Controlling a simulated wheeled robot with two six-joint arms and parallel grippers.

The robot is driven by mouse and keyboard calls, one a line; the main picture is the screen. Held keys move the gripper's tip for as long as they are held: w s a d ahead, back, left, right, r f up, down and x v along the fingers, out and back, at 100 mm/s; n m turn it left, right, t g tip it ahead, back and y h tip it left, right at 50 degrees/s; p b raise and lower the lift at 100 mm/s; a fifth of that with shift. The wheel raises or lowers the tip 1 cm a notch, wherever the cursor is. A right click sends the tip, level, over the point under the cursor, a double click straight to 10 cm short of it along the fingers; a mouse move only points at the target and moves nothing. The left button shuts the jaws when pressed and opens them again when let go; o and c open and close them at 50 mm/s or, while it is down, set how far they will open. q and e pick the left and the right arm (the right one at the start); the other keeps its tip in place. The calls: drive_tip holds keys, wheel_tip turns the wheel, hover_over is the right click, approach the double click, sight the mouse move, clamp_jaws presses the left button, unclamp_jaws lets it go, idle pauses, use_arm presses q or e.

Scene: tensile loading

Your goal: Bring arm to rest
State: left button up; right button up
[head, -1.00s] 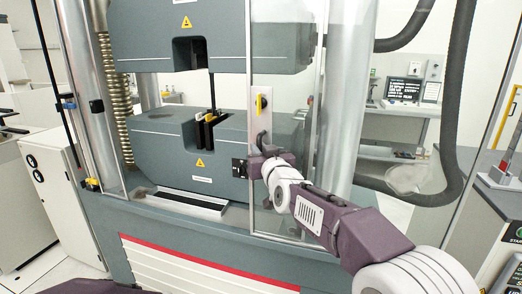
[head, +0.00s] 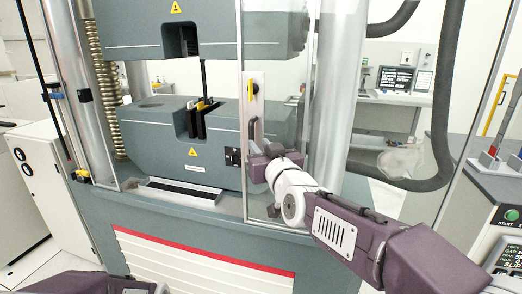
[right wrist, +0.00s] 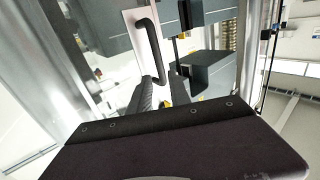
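My right gripper (head: 262,160) is just in front of the clear sliding door of the testing machine, near the lower end of the door's handle (head: 254,128). In the right wrist view the handle (right wrist: 152,42) is a black bar on a pale plate, ahead of a dark finger (right wrist: 145,97). A gap seems to lie between them, but contact cannot be ruled out. A specimen (head: 203,78) stands upright between the machine's upper and lower grips.
The machine's grey lower block (head: 165,135) and base stand close ahead. A grey console (head: 490,190) with a green button (head: 511,215) is at the right, near my right arm. White cabinets (head: 40,170) stand at the left. A bench with a screen (head: 394,79) is behind.

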drive_tip(key=shift+s+d, duration=0.1)
drive_tip(key=shift+s, duration=0.3)
